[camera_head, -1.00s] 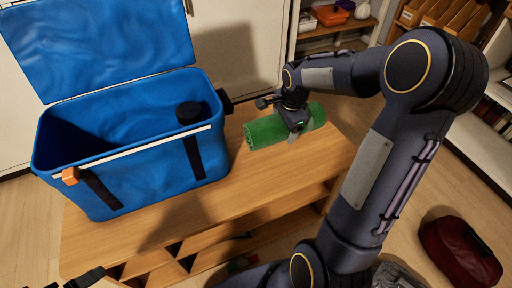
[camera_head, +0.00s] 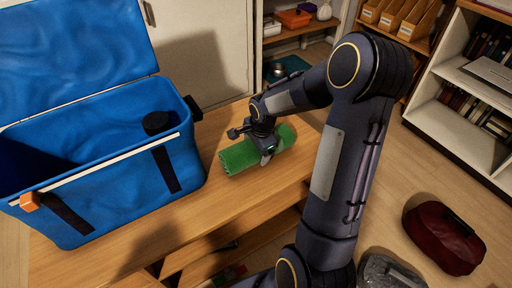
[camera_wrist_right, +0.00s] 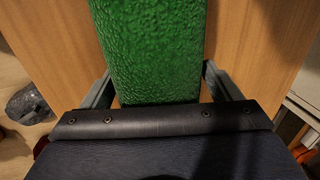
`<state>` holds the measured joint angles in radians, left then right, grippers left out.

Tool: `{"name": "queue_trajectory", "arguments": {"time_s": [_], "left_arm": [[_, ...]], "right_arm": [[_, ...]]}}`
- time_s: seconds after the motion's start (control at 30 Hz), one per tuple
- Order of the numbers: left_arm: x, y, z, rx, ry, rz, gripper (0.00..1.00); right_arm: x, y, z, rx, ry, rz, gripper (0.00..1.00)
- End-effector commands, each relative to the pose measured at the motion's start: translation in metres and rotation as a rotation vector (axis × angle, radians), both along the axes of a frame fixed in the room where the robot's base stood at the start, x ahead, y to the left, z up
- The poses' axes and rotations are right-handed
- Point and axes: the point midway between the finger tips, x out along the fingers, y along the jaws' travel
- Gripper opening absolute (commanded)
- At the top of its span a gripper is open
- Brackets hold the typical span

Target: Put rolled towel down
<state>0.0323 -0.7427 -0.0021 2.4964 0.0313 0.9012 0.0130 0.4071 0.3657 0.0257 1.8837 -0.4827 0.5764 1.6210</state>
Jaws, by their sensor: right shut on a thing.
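The rolled green towel (camera_head: 238,157) is at the right part of the wooden shelf unit's top, right of the blue cooler. My right gripper (camera_head: 267,154) comes down on it from above and is shut around its middle. In the right wrist view the towel (camera_wrist_right: 155,45) runs lengthwise between the two fingers of my gripper (camera_wrist_right: 158,88). The towel lies level, at or very close to the wooden top; I cannot tell whether it touches. My left gripper is not in view.
The open blue cooler (camera_head: 105,195) fills the left of the wooden top (camera_head: 215,205). Bare wood lies between cooler and towel and in front. A dark red bag (camera_head: 443,238) and a grey bag (camera_head: 388,272) are on the floor at right. A bookshelf (camera_head: 440,100) stands behind.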

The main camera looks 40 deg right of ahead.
Motion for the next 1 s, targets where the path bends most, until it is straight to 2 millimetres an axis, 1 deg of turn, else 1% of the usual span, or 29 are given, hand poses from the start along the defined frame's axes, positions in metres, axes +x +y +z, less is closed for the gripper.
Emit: {"name": "queue_trajectory", "arguments": {"time_s": [0.03, 0.07, 0.17, 0.4, 0.53, 0.67, 0.8, 0.9, 1.0], "left_arm": [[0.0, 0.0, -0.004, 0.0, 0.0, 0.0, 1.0], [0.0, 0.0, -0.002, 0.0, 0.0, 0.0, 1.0], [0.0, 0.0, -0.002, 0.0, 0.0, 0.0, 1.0], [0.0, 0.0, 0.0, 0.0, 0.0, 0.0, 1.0], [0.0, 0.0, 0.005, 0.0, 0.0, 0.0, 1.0], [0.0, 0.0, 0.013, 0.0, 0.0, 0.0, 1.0], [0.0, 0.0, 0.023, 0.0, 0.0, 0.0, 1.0], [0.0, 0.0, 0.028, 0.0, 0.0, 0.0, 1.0], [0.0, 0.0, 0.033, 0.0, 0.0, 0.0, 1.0]], "right_arm": [[0.0, 0.0, -0.003, 0.0, -0.001, 0.0, 0.54], [0.0, 0.0, -0.002, 0.0, 0.0, 0.0, 0.86], [0.0, 0.0, -0.002, 0.0, 0.0, 0.0, 0.99], [0.0, 0.0, 0.0, 0.0, 0.0, 0.0, 1.0], [-0.001, 0.0, 0.01, -0.001, -0.003, 0.0, 1.0], [-0.006, 0.0, 0.035, -0.001, -0.005, -0.001, 1.0], [-0.014, 0.001, 0.066, -0.001, -0.004, -0.001, 1.0], [-0.019, 0.002, 0.085, -0.002, -0.004, 0.0, 1.0], [-0.023, 0.002, 0.101, 0.0, -0.003, -0.001, 1.0]]}}
